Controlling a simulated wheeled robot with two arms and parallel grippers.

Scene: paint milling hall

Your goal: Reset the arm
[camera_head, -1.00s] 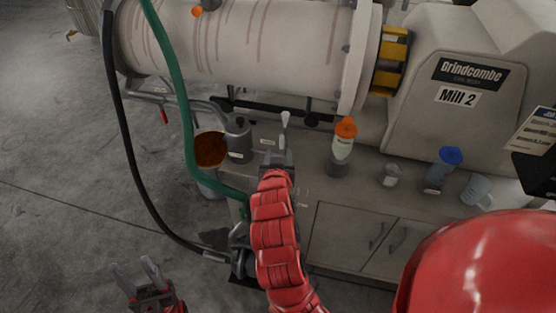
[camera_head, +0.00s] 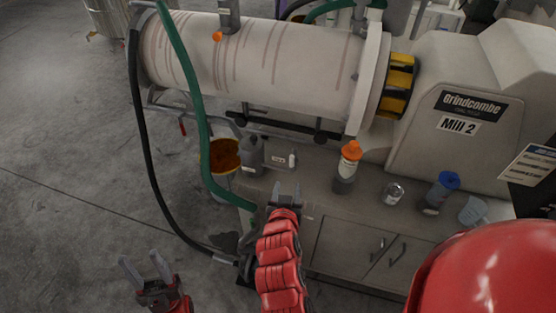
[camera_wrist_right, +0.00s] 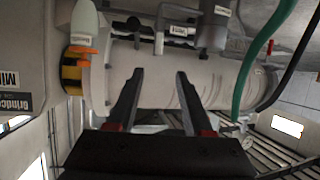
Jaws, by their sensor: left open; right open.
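My right gripper (camera_head: 285,190) is open and empty at the front edge of the bench in the head view. Its open fingers (camera_wrist_right: 155,85) also show in the right wrist view, with nothing between them. A small white item (camera_head: 291,160) stands on the bench a little beyond its fingertips, apart from them. My left gripper (camera_head: 146,268) is open and empty at the lower left, over the grey floor.
The bench (camera_head: 318,196) carries a dark grey bottle (camera_head: 250,157), an orange-capped bottle (camera_head: 347,168), a small can (camera_head: 393,194), a blue-capped bottle (camera_head: 438,193) and a clear jug (camera_head: 472,210). The mill drum (camera_head: 260,60) lies behind. A green hose (camera_head: 203,140) and black cable hang at left.

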